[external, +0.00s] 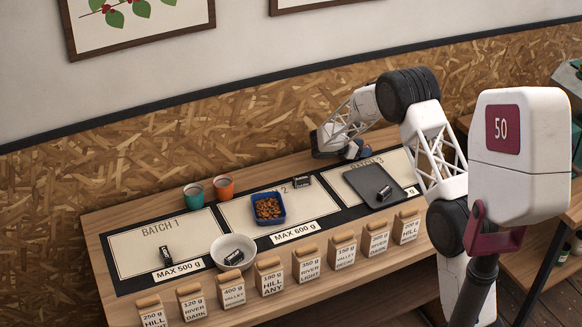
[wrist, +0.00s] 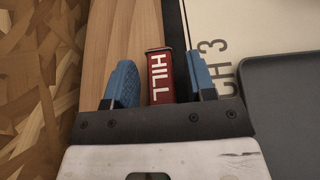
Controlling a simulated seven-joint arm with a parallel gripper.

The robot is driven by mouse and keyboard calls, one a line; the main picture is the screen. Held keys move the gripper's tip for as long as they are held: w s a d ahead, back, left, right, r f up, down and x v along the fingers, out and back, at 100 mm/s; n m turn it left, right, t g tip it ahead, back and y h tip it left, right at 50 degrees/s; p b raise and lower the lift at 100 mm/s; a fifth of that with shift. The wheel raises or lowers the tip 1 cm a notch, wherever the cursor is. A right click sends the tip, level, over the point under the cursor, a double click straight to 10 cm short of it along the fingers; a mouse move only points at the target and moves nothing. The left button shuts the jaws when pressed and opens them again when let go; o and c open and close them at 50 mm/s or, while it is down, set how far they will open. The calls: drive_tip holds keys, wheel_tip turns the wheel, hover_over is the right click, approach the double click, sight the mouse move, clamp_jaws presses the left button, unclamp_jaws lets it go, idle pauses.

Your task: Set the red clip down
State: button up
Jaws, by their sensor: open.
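The red clip (wrist: 160,75), marked HILL, lies on the wooden tabletop beside the dark border of the BATCH 3 panel. My gripper (wrist: 159,80) is open around it, with one blue finger on each side. A narrow gap shows between the clip and each finger. The near end of the clip is hidden by the gripper body. In the external view my gripper (external: 352,151) is low at the back edge of the table, behind the BATCH 3 panel. The red clip cannot be made out there.
A dark tray (external: 362,181) with a black clip (external: 384,193) lies on BATCH 3. A blue container of beans (external: 254,214), white bowl (external: 220,244) and two cups (external: 224,187) stand further left. Several labelled bags (external: 342,251) line the front. The wood-chip wall (external: 250,130) is close behind.

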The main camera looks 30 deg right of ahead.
drive_tip(key=v, duration=1.1)
drive_tip(key=shift+a, duration=0.3)
drive_tip(key=shift+r, duration=0.1)
drive_tip(key=s+r+m+y, duration=0.25)
drive_tip(key=s+r, duration=0.35)
drive_tip(key=s, duration=0.3)
drive_tip(key=s+a+r+m+y, duration=0.1)
drive_tip(key=s+r+m+y, duration=0.15)
drive_tip(key=s+r, duration=0.5)
drive_tip(key=s+r+m+y, duration=0.1)
drive_tip(key=s+r+m, duration=0.35)
drive_tip(key=s, duration=0.65)
drive_tip(key=s+a+m+t+y, duration=0.1)
drive_tip(key=s+a+m+y, duration=0.1)
drive_tip(key=s, duration=0.8)
drive_tip(key=s+a+r+m+y, duration=0.1)
drive_tip(key=s+a+m+y, duration=0.2)
drive_tip(key=s, duration=0.8)
drive_tip(key=s+a+r+m+t+y, duration=0.1)
drive_tip(key=s+a+m+y, duration=0.1)
drive_tip(key=s, duration=0.8)
drive_tip(key=shift+s+a+m+t, duration=0.25)
drive_tip(key=shift+m+t, duration=0.05)
drive_tip(key=shift+m, duration=0.55)
